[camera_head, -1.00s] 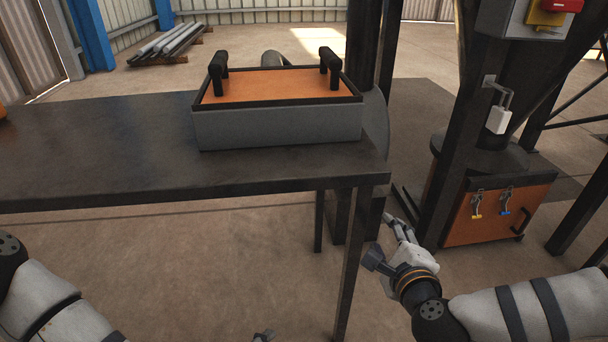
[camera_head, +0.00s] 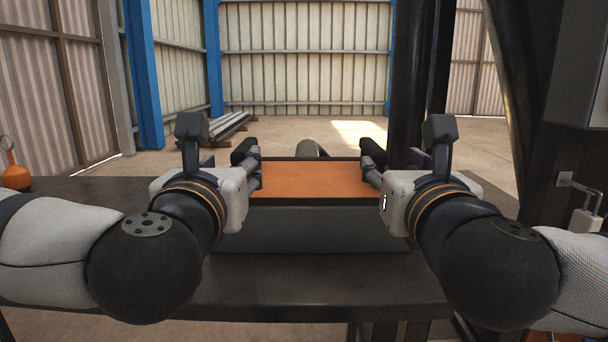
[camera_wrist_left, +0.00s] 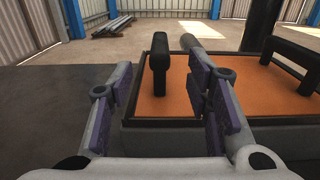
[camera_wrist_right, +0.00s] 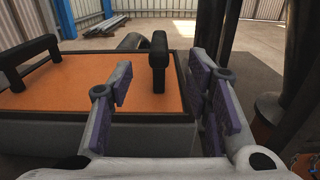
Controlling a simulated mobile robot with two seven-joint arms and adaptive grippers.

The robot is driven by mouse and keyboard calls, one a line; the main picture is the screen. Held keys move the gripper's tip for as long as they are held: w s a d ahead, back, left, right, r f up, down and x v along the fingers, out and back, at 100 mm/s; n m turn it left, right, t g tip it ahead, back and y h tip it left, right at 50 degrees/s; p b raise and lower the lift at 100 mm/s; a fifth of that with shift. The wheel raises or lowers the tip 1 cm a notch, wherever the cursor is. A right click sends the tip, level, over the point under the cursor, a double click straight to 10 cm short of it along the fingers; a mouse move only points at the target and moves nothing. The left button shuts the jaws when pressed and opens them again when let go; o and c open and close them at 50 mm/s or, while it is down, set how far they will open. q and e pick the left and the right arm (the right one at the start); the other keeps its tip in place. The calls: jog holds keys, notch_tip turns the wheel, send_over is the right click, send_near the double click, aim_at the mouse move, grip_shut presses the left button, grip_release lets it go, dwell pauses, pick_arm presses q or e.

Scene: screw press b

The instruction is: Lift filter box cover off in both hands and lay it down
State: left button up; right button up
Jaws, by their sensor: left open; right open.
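The filter box (camera_head: 310,230) is a grey box on the dark table. Its cover (camera_head: 310,178) has an orange top with a dark rim and lies on the box. The cover has two black handles, a left one (camera_wrist_left: 159,62) and a right one (camera_wrist_right: 158,62). My left gripper (camera_wrist_left: 160,92) is open, with its fingers on either side of the left handle, which stands just beyond them. My right gripper (camera_wrist_right: 168,90) is open, with its fingers to either side of the right handle in its wrist view. Whether any finger touches a handle cannot be told.
The dark table (camera_head: 80,225) has free room left of the box. An orange object with a ring (camera_head: 15,174) stands at its far left. A dark post (camera_head: 415,80) rises behind the box at right. Metal bars (camera_head: 215,132) lie on the floor beyond.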

aim_at(245, 143)
pick_arm(q)
jog(key=shift+s+a+r, duration=0.1)
jog(key=shift+s, duration=0.05)
jog(key=w, duration=1.2)
jog(key=shift+w+a, duration=0.1)
pick_arm(e)
jog(key=w, duration=1.1)
jog(key=shift+w+a+r, duration=0.1)
jog(key=shift+w+a, duration=0.1)
jog(key=shift+w, duration=0.2)
pick_arm(q)
jog(key=shift+c, duration=0.6)
pick_arm(e)
jog(key=shift+c, duration=0.6)
pick_arm(q)
grip_shut()
pick_arm(e)
grip_shut()
